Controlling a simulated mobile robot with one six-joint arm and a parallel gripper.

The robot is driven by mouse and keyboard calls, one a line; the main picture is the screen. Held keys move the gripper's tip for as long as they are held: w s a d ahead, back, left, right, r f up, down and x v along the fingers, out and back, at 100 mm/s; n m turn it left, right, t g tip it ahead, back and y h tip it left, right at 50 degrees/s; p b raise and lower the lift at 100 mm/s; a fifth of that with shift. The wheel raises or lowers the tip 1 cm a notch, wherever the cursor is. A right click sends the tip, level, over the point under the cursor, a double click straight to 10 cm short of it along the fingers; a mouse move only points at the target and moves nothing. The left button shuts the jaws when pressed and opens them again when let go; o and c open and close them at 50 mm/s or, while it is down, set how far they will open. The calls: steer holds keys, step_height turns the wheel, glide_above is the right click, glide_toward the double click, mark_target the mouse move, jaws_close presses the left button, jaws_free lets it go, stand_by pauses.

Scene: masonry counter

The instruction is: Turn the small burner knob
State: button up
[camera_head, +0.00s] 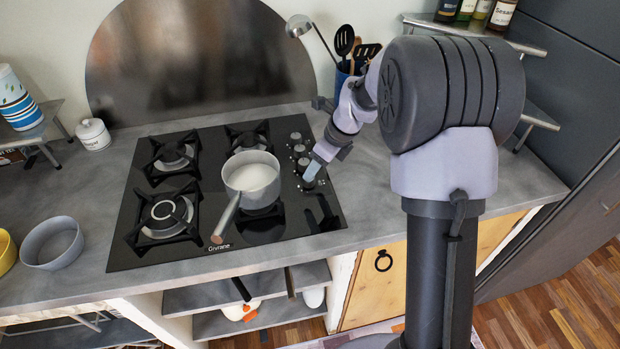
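A black glass cooktop (280,232) is set into the grey counter. A column of several small knobs runs down its right side, with one at the far end (295,137) and others nearer to me (302,164). I cannot tell from markings which one is the small burner knob. My gripper (311,173) points down and left at the nearest knob (308,183), at or just above it. Its fingers partly cover that knob. I cannot tell whether they touch it or how far apart they are.
A white-grey saucepan (251,172) with pale contents stands on the front right burner, left of the knobs, its wooden handle (226,218) pointing to the front. A utensil holder (345,80) stands behind my arm. The counter right of the cooktop is mostly clear.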

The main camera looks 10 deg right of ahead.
steer(key=b+x, duration=0.1)
steer(key=x, duration=0.4)
steer(key=shift+f, duration=0.1)
